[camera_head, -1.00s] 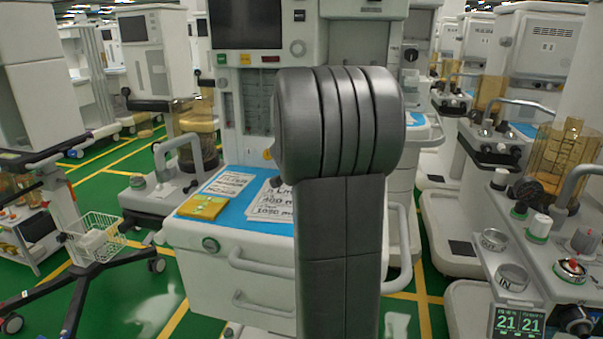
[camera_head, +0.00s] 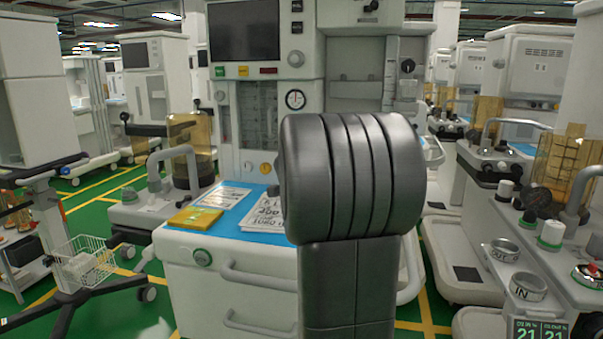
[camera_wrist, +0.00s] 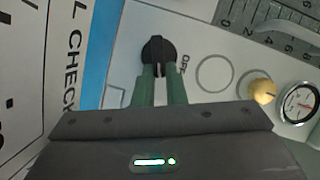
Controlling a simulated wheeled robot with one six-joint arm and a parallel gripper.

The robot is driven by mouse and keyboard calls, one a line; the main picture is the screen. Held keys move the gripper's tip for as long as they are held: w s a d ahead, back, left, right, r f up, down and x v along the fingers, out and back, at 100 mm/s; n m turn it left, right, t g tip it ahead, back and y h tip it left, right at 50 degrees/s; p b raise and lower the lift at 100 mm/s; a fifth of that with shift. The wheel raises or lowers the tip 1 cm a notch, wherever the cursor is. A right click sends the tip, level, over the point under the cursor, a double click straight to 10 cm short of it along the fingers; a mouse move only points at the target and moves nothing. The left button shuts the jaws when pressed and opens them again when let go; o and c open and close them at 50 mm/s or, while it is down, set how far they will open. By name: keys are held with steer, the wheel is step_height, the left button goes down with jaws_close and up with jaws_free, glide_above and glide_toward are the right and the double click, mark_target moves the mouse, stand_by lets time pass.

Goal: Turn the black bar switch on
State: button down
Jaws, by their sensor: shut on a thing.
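The black bar switch (camera_wrist: 158,50) sits on a pale panel in the wrist view, with the word OFF (camera_wrist: 185,65) printed just right of it. Its bar runs roughly up and down in that picture. My gripper (camera_wrist: 160,76) has its two green fingers closed on the lower part of the switch, one on each side of the bar. The fingertips partly cover it. In the head view my dark grey arm blocks the middle of the cart, and neither my gripper nor the switch shows there.
A yellow knob (camera_wrist: 262,91) and a round gauge (camera_wrist: 298,103) lie right of the switch. The cart's blue worktop (camera_head: 232,224) carries papers and a yellow pad (camera_head: 196,218). Another machine (camera_head: 560,290) stands close on the right; a wire basket (camera_head: 83,262) is at left.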

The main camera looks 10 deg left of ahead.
steer(key=shift+r, duration=0.1)
steer(key=c, duration=1.5)
jaws_free()
steer(key=shift+w, duration=0.1)
steer(key=p+v, duration=0.1)
steer(key=v, duration=1.1)
steer(key=shift+s+r, duration=0.15)
steer(key=shift+s, duration=0.15)
steer(key=shift+s+d, duration=0.25)
steer(key=shift+s, duration=0.35)
steer(key=shift+o, duration=0.6)
